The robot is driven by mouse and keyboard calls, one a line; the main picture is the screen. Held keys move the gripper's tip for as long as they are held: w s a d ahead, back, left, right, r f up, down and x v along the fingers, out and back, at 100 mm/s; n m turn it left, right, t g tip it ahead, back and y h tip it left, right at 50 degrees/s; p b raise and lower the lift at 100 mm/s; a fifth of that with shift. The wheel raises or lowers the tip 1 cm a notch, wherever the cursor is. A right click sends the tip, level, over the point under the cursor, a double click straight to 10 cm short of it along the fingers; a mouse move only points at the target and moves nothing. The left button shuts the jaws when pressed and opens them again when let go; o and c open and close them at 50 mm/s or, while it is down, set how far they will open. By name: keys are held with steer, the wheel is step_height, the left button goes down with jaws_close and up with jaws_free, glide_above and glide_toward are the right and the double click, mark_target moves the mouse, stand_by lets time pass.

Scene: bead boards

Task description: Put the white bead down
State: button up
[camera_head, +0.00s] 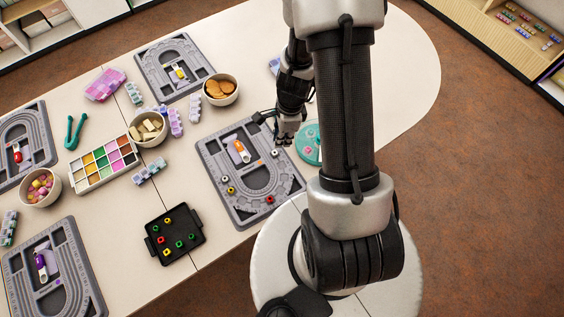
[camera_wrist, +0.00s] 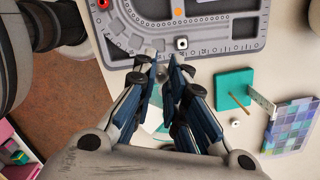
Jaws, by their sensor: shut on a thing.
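The grey bead board (camera_head: 215,165) lies on the table to the left of my gripper (camera_head: 284,137). In the wrist view my gripper (camera_wrist: 162,68) is shut on a small pale thing, apparently the white bead, mostly hidden between the fingertips. The fingertips are close to the near edge of the board (camera_wrist: 215,48). Another white bead (camera_wrist: 181,43) rests on that edge, just right of the fingertips; it also shows in the head view (camera_head: 274,153). A further white bead (camera_wrist: 235,123) lies on the table beside a teal square (camera_wrist: 234,90).
A black tray (camera_head: 152,247) with several coloured beads is at the front. Bowls (camera_head: 220,89), a colour-filled tray (camera_head: 80,185) and other boards (camera_head: 60,275) stand to the left. A teal round thing (camera_head: 308,143) lies right of my gripper. A patterned sheet (camera_wrist: 290,128) is at right.

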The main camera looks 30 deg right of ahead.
steer(key=b, duration=0.7)
glide_above(281, 166)
steer(key=f, duration=1.1)
steer(key=shift+d+f, duration=0.25)
steer(key=shift+f, duration=0.1)
steer(key=shift+f+b, duration=1.35)
steer(key=shift+f, duration=0.8)
steer(key=shift+f+b, duration=0.45)
steer(key=o, duration=0.6)
steer(key=shift+s+f, duration=0.1)
steer(key=shift+s, duration=0.05)
